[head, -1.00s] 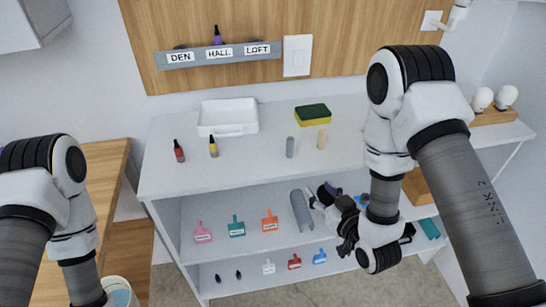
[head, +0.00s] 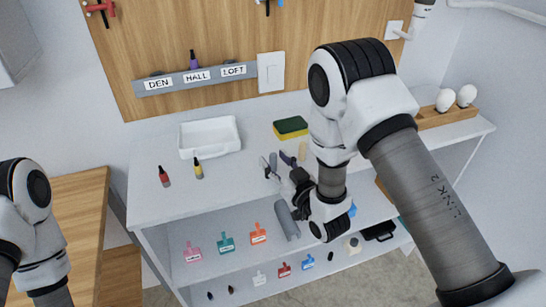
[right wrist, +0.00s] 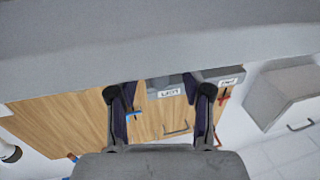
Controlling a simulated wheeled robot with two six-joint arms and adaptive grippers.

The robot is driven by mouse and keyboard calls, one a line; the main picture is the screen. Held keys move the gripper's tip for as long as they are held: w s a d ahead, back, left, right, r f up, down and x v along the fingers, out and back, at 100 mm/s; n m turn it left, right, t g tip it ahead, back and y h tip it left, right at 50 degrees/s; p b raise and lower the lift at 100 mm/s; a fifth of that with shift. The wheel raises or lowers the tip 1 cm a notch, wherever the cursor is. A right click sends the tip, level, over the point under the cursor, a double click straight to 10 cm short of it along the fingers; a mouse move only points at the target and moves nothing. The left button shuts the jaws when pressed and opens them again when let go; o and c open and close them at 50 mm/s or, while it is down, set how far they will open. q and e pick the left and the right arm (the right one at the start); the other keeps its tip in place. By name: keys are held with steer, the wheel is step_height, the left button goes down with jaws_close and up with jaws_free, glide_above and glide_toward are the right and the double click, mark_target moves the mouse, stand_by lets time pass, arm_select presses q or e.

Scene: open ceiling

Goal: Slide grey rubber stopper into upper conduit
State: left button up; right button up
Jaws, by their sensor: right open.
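The grey stopper (head: 273,160) stands on the white counter top, beside a tan peg (head: 302,151). My right gripper (head: 278,165) is open, its two fingers spread at the stopper. I cannot tell whether they are around it or just in front. I cannot tell which thing is the upper conduit. My left gripper is out of view.
On the counter are a white tray (head: 210,153), a sponge (head: 290,127), a red bottle (head: 164,177) and a yellow bottle (head: 198,169). A label rack (head: 215,80) hangs on the wood panel behind. Several coloured tags fill the shelves below.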

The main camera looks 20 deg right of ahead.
steer(key=shift+f+x, duration=0.25)
steer(key=shift+x, duration=0.75)
steer(key=shift+s+d+r, duration=0.1)
steer(key=shift+s, duration=0.1)
steer(key=shift+c, duration=1.1)
jaws_close()
steer(key=shift+r, duration=0.15)
